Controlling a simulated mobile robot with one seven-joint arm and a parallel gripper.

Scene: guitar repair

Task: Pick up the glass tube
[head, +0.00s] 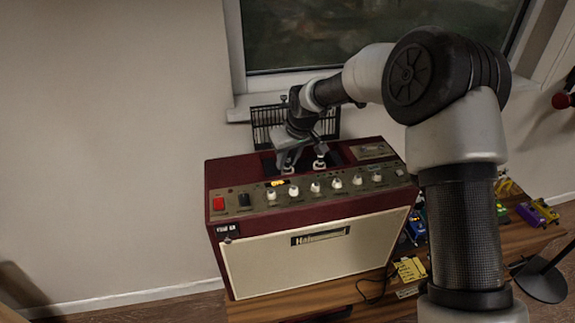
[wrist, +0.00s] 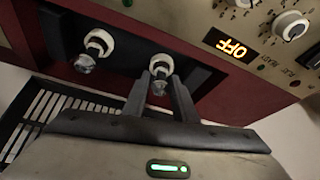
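Two small glass tubes in white sockets stand in the dark recess on top of the amplifier. In the wrist view, one glass tube (wrist: 158,89) lies between the fingertips of my gripper (wrist: 161,84). The fingers are apart, with a small gap visible beside the glass; I cannot tell whether either finger touches it. The other glass tube (wrist: 84,63) is to the left, clear of the fingers. In the head view, my gripper (head: 288,162) points down at the left tube, which it mostly hides. The other tube (head: 320,161) shows just right of it.
The red and cream amplifier (head: 310,257) stands on a wooden table (head: 300,304). A row of white knobs (head: 337,183) runs along its panel in front of the recess. A black wire rack (head: 265,118) is behind it. Colored pedals (head: 538,213) sit at the right.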

